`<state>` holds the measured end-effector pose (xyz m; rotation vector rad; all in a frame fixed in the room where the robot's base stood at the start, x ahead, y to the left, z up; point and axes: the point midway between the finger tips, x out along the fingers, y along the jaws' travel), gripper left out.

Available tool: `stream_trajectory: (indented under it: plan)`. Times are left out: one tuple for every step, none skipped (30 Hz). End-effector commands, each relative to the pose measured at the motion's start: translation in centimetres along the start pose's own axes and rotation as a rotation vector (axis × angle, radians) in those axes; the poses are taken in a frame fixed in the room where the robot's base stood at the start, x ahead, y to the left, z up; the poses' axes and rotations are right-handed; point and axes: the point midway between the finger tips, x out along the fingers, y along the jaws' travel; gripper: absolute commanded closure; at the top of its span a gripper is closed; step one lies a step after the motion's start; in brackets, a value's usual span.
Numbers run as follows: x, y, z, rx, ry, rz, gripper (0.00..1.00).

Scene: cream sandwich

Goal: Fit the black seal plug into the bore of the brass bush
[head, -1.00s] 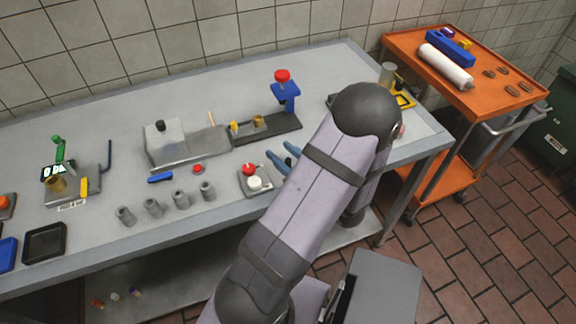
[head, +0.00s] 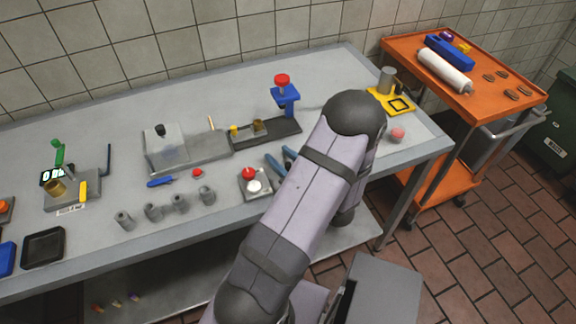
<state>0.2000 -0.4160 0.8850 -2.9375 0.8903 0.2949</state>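A brass bush-like piece (head: 259,125) sits in the dark fixture under the blue post with a red knob, at the back middle of the bench. Another brass cup (head: 57,189) stands on the grey stand at the left; I cannot tell which is the task's bush. A small black piece (head: 160,129) sits on top of the grey block; it may be the seal plug or a knob, too small to tell. No bore is clearly visible. My gripper is not in view; my raised arm covers the front right of the bench and hides what lies behind it.
Several grey cylinders (head: 179,203) stand along the front. A black tray (head: 44,247) lies front left. Blue-handled pliers (head: 275,165) lie beside my arm. An orange cart (head: 400,45) stands at right.

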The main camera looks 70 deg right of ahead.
Motion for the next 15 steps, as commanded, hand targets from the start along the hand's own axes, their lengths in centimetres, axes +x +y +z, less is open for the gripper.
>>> stream_trajectory:
  plan:
    - [0.13, 0.00, 0.00, 0.000, 0.000, 0.000, 0.65]
    - [0.17, 0.01, 0.01, 0.000, 0.000, 0.000, 0.65]
    - [0.19, 0.02, 0.02, 0.000, 0.000, 0.001, 0.65]
    - [0.19, 0.02, 0.03, 0.000, 0.000, 0.001, 0.65]
    - [0.19, 0.02, 0.03, 0.000, 0.000, 0.001, 0.65]
    - [0.18, 0.02, 0.03, 0.000, 0.000, 0.001, 0.65]
    - [0.18, 0.02, 0.03, 0.000, 0.000, 0.001, 0.65]
    - [0.18, 0.02, 0.03, 0.000, 0.000, 0.001, 0.65]
    - [0.18, 0.02, 0.02, 0.000, 0.000, 0.000, 0.72]
    - [0.17, 0.01, 0.02, 0.000, 0.000, 0.000, 0.79]
    - [0.17, 0.01, 0.02, 0.000, 0.000, 0.000, 0.86]
    - [0.17, 0.01, 0.02, 0.000, 0.000, 0.000, 0.96]
    - [0.17, 0.01, 0.02, 0.000, 0.000, 0.000, 1.00]
    - [0.17, 0.01, 0.02, 0.000, 0.000, 0.000, 1.00]
    - [0.17, 0.01, 0.01, 0.000, 0.000, 0.000, 1.00]
